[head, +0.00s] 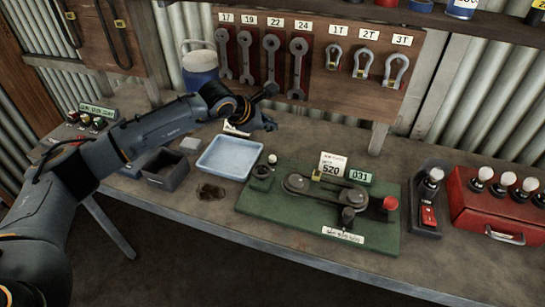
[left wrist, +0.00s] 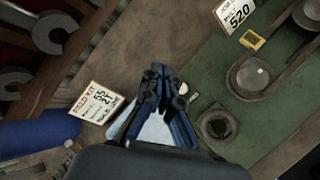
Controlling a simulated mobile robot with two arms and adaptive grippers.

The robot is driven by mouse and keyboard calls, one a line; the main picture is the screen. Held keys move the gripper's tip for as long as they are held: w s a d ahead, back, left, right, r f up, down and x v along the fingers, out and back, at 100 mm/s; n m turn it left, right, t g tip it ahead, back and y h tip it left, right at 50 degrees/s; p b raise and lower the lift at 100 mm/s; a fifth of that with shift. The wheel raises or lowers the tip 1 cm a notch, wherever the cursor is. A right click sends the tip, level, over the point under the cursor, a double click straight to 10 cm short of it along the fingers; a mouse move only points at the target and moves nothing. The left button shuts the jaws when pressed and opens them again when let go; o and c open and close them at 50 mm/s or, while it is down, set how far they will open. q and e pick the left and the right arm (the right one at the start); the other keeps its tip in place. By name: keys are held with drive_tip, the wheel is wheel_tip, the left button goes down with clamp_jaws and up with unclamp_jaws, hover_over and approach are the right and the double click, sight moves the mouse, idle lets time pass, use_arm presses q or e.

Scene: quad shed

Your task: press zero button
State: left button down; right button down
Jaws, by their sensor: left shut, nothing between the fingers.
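No label reading zero is legible, so I cannot tell which control is the zero button. The green board (head: 300,225) carries two belt-linked pulleys, a yellow block (head: 316,175), a green display (head: 359,177) reading 031 and a red knob (head: 390,203). In the left wrist view the yellow block (left wrist: 252,40) and a dark round knob (left wrist: 217,124) show right of the fingers. My left gripper (head: 266,122) is shut and empty, above the bench behind the board, apart from it. Its fingers (left wrist: 166,82) point forward in the left wrist view. My right gripper is out of view.
A control box with a display (head: 97,110) and several buttons stands at the far left. A blue tray (head: 229,157) and dark bin (head: 165,170) lie left of the board. A switch box (head: 427,208) and red case (head: 480,218) stand right. Wrenches hang behind.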

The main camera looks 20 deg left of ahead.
sight(271, 158)
use_arm(q)
drive_tip(key=shift+f, duration=0.1)
wheel_tip(271, 158, down, 8)
drive_tip(key=b, duration=0.4)
drive_tip(key=shift+d, duration=0.1)
drive_tip(key=shift+f+b, duration=0.3)
drive_tip(key=shift+f, duration=0.05)
idle(1.0)
drive_tip(key=shift+f+b, duration=0.35)
drive_tip(key=shift+b, duration=0.25)
